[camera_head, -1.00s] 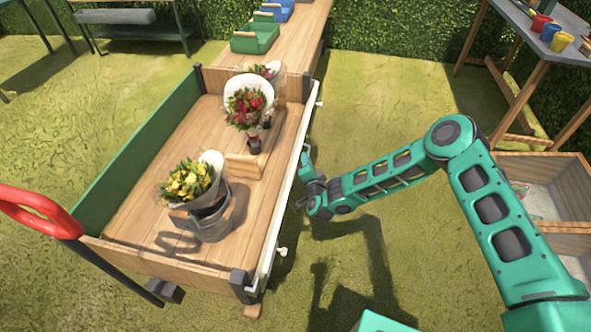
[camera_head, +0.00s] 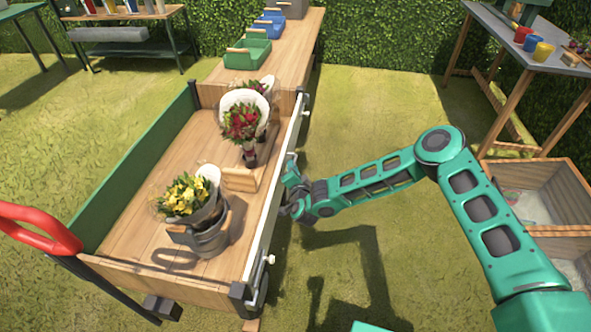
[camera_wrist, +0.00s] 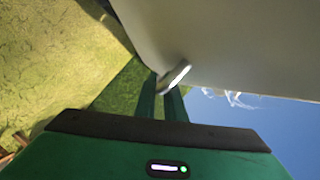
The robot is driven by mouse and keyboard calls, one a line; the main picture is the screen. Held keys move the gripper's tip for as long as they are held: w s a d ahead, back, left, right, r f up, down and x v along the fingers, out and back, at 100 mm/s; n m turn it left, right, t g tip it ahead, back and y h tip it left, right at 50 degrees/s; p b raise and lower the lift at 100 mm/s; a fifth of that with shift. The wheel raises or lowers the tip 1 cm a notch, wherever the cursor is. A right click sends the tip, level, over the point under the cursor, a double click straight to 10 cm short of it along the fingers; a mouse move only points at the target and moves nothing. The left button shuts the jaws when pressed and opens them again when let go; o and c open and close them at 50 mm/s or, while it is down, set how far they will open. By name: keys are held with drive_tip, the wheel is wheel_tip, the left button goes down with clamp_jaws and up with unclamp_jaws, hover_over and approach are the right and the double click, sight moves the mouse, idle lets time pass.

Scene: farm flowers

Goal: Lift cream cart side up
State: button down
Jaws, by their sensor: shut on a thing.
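The cream cart side (camera_head: 274,190) is the long panel along the cart's right edge. In the head view it stands close to upright, seen nearly edge-on along its top. My gripper (camera_head: 291,172) is at its outer face, near the middle of its length. In the wrist view the cream side (camera_wrist: 230,40) fills the upper right. There my gripper (camera_wrist: 163,98) is shut on a small pale knob or handle (camera_wrist: 174,76) on the panel. The panel's outer face is mostly hidden in the head view.
The wooden cart bed (camera_head: 135,225) holds a bucket of yellow flowers (camera_head: 200,235), red bouquets (camera_head: 242,122) and a small wooden block (camera_head: 240,180). A green side (camera_head: 140,170) stands opposite. A wooden crate (camera_head: 530,185) is at right; grass between is open.

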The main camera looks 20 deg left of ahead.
drive_tip(key=shift+w+r, duration=0.15)
drive_tip(key=shift+w, duration=0.1)
drive_tip(key=c, duration=2.2)
unclamp_jaws()
drive_tip(key=shift+o, duration=0.4)
drive_tip(key=shift+s, duration=0.1)
drive_tip(key=shift+s, duration=0.1)
drive_tip(key=v, duration=1)
drive_tip(key=shift+s, duration=0.2)
drive_tip(key=shift+d, duration=0.1)
